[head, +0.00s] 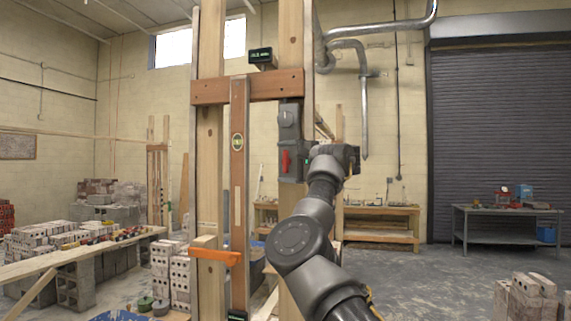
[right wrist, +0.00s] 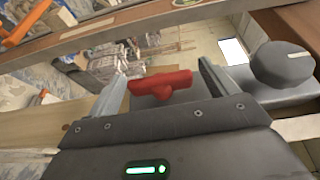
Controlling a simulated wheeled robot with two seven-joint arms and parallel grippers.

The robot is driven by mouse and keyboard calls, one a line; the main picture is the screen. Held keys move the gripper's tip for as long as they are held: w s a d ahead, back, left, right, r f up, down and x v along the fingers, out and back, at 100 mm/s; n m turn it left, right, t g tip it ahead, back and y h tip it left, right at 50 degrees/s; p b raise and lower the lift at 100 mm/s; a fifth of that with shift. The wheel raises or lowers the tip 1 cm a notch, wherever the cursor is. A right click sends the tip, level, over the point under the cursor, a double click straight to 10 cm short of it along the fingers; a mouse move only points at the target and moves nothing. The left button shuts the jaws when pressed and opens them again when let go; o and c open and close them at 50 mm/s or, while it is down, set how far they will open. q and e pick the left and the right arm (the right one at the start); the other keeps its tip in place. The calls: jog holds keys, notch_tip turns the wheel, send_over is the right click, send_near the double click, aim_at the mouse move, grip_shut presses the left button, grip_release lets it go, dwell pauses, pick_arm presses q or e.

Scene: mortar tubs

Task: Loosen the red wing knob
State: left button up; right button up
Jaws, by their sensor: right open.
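The red wing knob (head: 285,160) is on the lower part of a dark grey box (head: 290,135) fixed to the right wooden post. My right gripper (head: 314,156) is just to the right of the knob in the head view, its fingertips hard to make out there. In the right wrist view, the red wing knob (right wrist: 163,85) shows between the two spread fingers of my right gripper (right wrist: 164,78). The fingers are open, with a visible gap on each side of the knob. I cannot tell how deep the knob sits between them. My left gripper is not in view.
A round grey knob (right wrist: 283,64) sits beside the right finger in the right wrist view. A brown crossbar (head: 247,87) spans the posts, and a brown upright with a level vial (head: 238,180) stands left of the box. An orange clamp (head: 215,256) is lower left.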

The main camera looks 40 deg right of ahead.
jog(key=b+v, duration=0.6)
jog(key=v, duration=0.4)
jog(key=shift+s, duration=0.35)
jog(key=shift+d+f, duration=0.1)
jog(key=shift+f, duration=0.05)
